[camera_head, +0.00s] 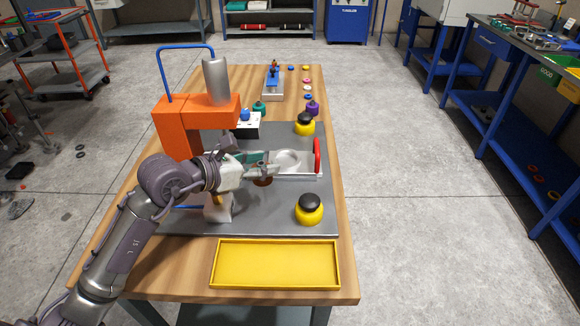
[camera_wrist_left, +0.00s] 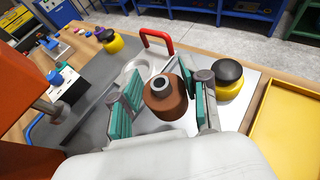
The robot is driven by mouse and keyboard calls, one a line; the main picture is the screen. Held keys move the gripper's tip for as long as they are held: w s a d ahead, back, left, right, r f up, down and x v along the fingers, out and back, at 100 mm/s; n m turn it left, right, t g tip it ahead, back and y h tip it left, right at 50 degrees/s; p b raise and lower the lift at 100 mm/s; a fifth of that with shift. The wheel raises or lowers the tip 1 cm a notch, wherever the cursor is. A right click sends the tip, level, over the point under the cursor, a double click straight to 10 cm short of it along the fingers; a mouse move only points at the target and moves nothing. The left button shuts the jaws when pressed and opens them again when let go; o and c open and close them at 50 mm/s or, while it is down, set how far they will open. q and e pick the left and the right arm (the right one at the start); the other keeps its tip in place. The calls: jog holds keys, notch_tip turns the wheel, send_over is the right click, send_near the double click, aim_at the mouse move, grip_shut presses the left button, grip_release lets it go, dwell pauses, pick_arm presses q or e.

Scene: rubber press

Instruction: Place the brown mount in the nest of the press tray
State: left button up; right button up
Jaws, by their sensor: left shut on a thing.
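My left gripper (camera_head: 266,168) is shut on the brown mount (camera_wrist_left: 166,98), with the teal finger pads on either side of it. In the head view the brown mount (camera_head: 262,181) shows only partly below the fingers. The press tray (camera_head: 305,170) is a pale plate with a red handle (camera_head: 318,157) at its right end. The tray's round nest (camera_head: 288,157) lies just right of my gripper; in the left wrist view the nest (camera_wrist_left: 139,70) is beyond the mount and partly hidden by a finger. The mount is beside the nest, not in it. My right gripper is not in view.
The orange press (camera_head: 185,130) stands left of the tray, close to my left arm. Two yellow-and-black buttons (camera_head: 309,209) (camera_head: 305,125) flank the tray. An empty yellow tray (camera_head: 275,264) lies at the front. Small coloured parts and a blue fixture (camera_head: 272,80) are farther back.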

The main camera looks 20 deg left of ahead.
pick_arm(q)
jog(key=w+a+r, duration=0.3)
jog(key=w+r, duration=0.1)
jog(key=x, duration=0.4)
jog(key=a+f+x, duration=0.1)
jog(key=x, duration=0.3)
jog(key=a+p+x, duration=0.1)
jog(key=x, duration=0.3)
jog(key=shift+w+d+f, duration=0.15)
jog(key=shift+w+f, duration=0.2)
jog(key=shift+w, duration=0.15)
notch_tip(320, 180, down, 3)
jog(key=shift+f+y+p, duration=0.15)
jog(key=shift+y+p, duration=0.15)
jog(key=shift+p, duration=0.05)
jog(key=shift+f, duration=0.4)
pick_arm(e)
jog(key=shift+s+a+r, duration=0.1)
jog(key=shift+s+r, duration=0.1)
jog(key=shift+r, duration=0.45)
pick_arm(q)
jog(key=shift+f, duration=0.1)
jog(key=o, duration=0.8)
jog(key=shift+f, duration=0.1)
jog(key=o, duration=0.4)
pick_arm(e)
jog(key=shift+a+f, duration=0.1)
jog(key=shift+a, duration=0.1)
pick_arm(q)
jog(key=shift+o, duration=0.2)
